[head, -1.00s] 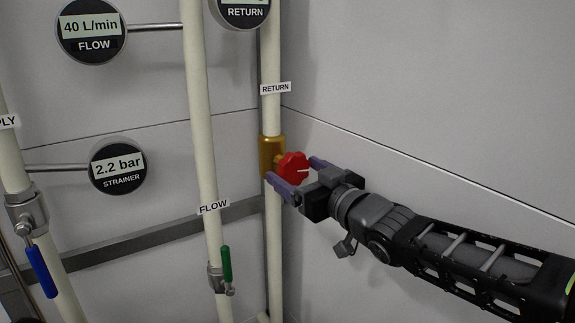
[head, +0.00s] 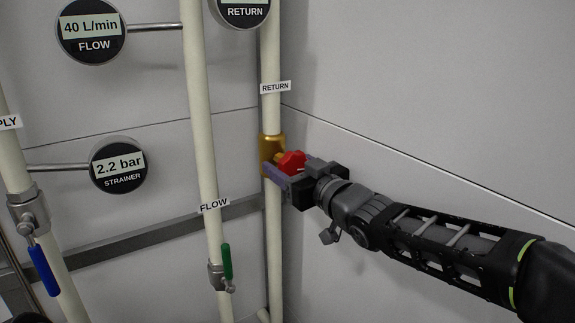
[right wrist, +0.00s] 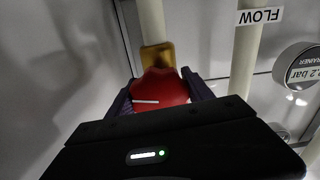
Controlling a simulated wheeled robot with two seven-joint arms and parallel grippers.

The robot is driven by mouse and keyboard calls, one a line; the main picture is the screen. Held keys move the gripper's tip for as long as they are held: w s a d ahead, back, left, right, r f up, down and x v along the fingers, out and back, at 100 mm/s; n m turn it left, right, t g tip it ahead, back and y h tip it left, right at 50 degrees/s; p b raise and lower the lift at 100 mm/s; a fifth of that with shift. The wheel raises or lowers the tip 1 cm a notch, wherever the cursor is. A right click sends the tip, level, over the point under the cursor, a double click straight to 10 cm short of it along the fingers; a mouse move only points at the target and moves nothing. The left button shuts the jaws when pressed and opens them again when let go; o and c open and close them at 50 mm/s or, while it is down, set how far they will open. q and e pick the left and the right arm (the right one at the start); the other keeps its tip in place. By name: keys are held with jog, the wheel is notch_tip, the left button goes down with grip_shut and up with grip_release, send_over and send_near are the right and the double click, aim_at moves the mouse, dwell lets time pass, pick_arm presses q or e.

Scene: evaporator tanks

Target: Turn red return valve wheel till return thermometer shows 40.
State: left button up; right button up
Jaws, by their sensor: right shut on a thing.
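The red return valve wheel (head: 291,160) sits on a brass valve body (head: 266,149) on the pipe labelled RETURN. My right gripper (head: 292,168) is shut on the wheel, with a purple finger on each side of it. In the right wrist view the red wheel (right wrist: 160,92) lies between the two fingers, and a white mark on it points to the left. The RETURN gauge (head: 243,10) is cut off by the top edge of the head view, so its reading cannot be made out. My left gripper is not in view.
The FLOW pipe (head: 203,130) with a green lever (head: 227,262) runs left of the return pipe. A FLOW gauge (head: 91,31) reads 40 L/min and a STRAINER gauge (head: 118,165) reads 2.2 bar. A blue lever (head: 43,270) hangs at the left. A wall stands close at the right.

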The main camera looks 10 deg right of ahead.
aim_at(296, 171)
jog(key=c, duration=0.6)
jog(key=shift+m, duration=0.7)
jog(key=o, duration=1.3)
jog(key=shift+o, duration=0.2)
jog(key=shift+s, duration=0.1)
jog(key=b+v, duration=0.1)
jog(key=v, duration=0.6)
jog(key=shift+s+d, duration=0.15)
jog(key=shift+s, duration=0.15)
